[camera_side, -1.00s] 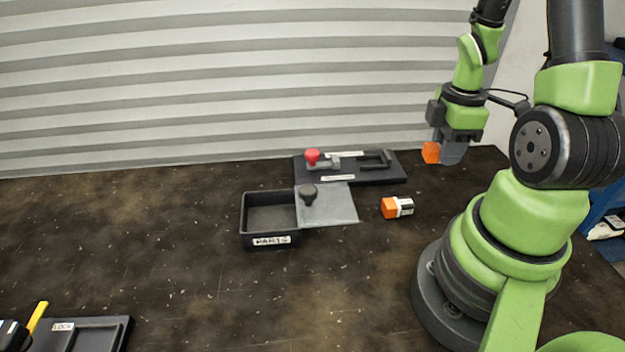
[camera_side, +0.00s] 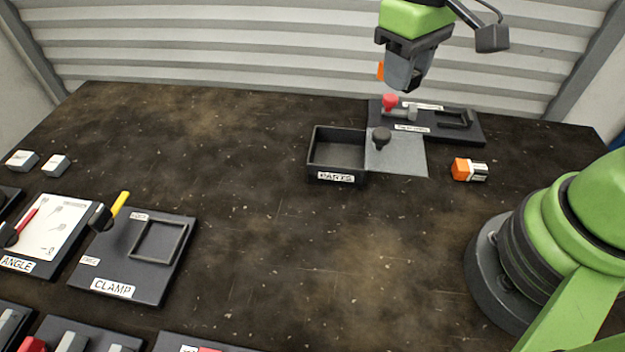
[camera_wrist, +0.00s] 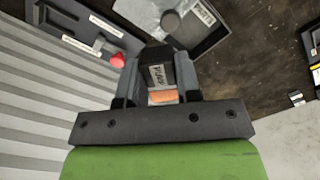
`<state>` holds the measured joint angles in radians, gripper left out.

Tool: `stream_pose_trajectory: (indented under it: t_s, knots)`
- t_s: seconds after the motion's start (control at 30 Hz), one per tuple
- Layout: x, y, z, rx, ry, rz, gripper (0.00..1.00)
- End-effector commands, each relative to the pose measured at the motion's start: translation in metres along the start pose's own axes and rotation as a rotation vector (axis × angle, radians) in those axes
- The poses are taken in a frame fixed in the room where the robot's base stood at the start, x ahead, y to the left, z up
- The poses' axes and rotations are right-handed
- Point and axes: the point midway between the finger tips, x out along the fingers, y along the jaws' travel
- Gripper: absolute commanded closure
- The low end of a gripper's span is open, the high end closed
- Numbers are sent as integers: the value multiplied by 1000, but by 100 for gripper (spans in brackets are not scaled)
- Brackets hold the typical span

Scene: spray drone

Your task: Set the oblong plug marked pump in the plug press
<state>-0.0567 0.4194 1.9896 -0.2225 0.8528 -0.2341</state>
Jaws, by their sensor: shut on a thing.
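My gripper (camera_side: 408,76) is shut on an oblong plug with an orange end (camera_side: 380,71). In the wrist view, my gripper (camera_wrist: 158,68) has the plug (camera_wrist: 157,75) between its fingers, its dark label facing the camera, apparently reading pump. The plug press (camera_side: 477,133) is a dark base with a red knob (camera_side: 389,101), a grey slide and a raised frame. My gripper and the plug are above it in the side picture, apart from it. In the wrist view the red knob (camera_wrist: 117,60) lies just left of the plug.
A black PARTS tray (camera_side: 313,160) with a grey lid (camera_side: 405,155) and dark knob stands before the press. A CLAMP fixture (camera_side: 120,270) and ANGLE board (camera_side: 50,225) are at left. The middle table is clear.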

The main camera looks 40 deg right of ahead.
Motion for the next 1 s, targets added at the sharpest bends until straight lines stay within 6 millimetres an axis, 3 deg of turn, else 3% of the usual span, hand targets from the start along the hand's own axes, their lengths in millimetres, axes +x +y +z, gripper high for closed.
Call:
stream_pose_trajectory:
  t_s: [0.2,0.4,0.5,0.67,0.8,1.0]
  knots:
    - [29,-80,-22,-315,-5,1,92]
    - [57,-155,-20,-585,-3,1,92]
    - [66,-178,-15,-666,-3,1,92]
    - [86,-192,-11,-720,-6,2,92]
    - [113,-192,-10,-721,-7,2,92]
    - [135,-192,-11,-720,-3,2,92]
